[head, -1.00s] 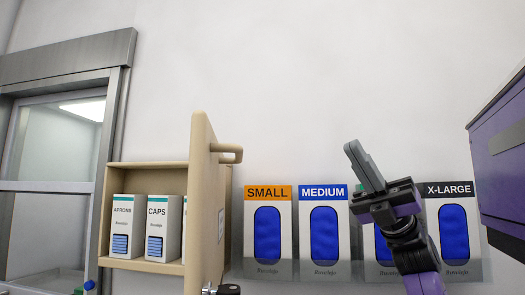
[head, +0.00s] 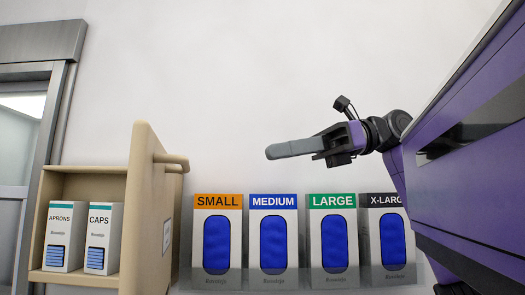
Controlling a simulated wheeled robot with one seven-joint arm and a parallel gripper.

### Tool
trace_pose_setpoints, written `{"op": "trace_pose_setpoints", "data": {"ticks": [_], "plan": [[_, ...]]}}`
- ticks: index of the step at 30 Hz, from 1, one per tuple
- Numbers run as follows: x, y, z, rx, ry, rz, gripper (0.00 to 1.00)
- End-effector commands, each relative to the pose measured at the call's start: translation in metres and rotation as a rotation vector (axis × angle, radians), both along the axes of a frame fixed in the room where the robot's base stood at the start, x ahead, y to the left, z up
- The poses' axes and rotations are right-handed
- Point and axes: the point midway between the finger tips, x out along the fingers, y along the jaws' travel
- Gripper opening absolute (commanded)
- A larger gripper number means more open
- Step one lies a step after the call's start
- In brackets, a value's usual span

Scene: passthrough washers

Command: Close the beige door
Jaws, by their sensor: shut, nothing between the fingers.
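The beige door (head: 146,215) belongs to a small beige wall cabinet (head: 84,181). It stands open, swung out from the cabinet's right side and seen nearly edge-on. Its beige bar handle (head: 172,161) sticks out to the right. My gripper (head: 268,152) is in the head view, to the right of the door and a little higher in the picture than the handle. Its grey fingers are together, point left and hold nothing. A gap shows between the fingertips and the handle. My purple arm comes in from the right.
Boxes marked APRONS (head: 66,236) and CAPS (head: 103,238) stand inside the cabinet. Glove boxes SMALL (head: 217,243), MEDIUM (head: 273,243), LARGE (head: 333,242) and X-LARGE (head: 392,240) line the wall right of the door. A metal-framed window (head: 30,130) is at the left. The wall above is bare.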

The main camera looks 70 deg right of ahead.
Motion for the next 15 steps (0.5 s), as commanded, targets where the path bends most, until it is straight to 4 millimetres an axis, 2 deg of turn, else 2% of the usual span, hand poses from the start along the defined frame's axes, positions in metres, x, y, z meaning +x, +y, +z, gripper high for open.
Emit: {"op": "trace_pose_setpoints", "data": {"ticks": [15], "plan": [[0.077, 0.056, -0.016, 0.002, -0.002, 0.005, 0.0]]}}
